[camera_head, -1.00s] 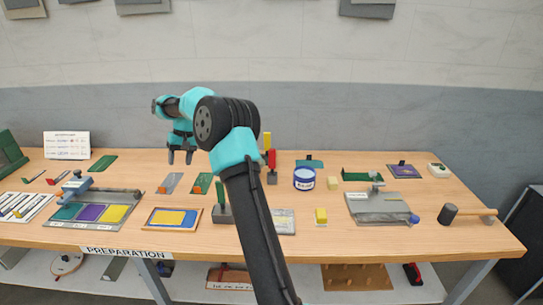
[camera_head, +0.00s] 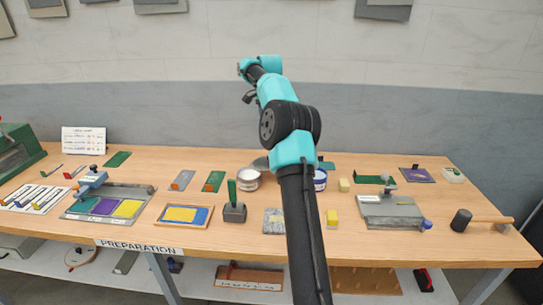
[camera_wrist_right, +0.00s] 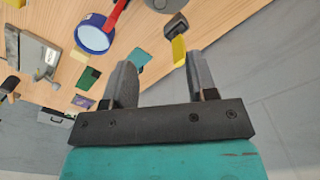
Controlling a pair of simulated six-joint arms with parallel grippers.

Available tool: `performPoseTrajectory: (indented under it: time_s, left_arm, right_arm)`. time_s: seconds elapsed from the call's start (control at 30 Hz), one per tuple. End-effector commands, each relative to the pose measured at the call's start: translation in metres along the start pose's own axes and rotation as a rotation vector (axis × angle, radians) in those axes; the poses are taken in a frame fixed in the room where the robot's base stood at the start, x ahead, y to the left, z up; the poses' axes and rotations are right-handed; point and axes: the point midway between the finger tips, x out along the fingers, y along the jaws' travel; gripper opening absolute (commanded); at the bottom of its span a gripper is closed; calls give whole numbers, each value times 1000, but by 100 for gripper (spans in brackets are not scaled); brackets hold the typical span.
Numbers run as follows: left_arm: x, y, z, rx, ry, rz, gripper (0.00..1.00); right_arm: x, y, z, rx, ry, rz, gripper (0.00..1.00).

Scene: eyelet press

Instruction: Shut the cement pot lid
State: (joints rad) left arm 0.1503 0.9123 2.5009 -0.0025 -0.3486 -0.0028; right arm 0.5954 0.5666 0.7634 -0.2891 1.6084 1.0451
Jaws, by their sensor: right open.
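A pale, grey-white pot (camera_head: 249,180) stands at the middle back of the table, with a dark grey disc, probably its lid (camera_head: 262,163), at its upper right, partly hidden by my right arm. A blue pot with a white label (camera_head: 320,182) stands to the right, also partly hidden; a blue-rimmed pot top (camera_wrist_right: 94,36) shows in the right wrist view. I cannot read which one is the cement pot. My right gripper (camera_wrist_right: 159,62) is open and empty, raised beyond the back of the table, apart from both pots. My left gripper is out of view.
A grey block with a green handle (camera_head: 235,207) stands in front of the pale pot. In the wrist view a red handle (camera_wrist_right: 118,12) crosses the blue-rimmed pot.

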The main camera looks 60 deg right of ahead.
Motion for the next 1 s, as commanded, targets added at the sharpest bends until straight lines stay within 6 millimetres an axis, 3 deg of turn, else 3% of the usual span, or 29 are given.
performPoseTrajectory:
  time_s: [0.37,1.0]
  left_arm:
    - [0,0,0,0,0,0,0]
    - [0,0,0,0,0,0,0]
  right_arm:
    - [25,0,0,-3,-2,2,52]
    - [134,0,1,-3,-3,2,52]
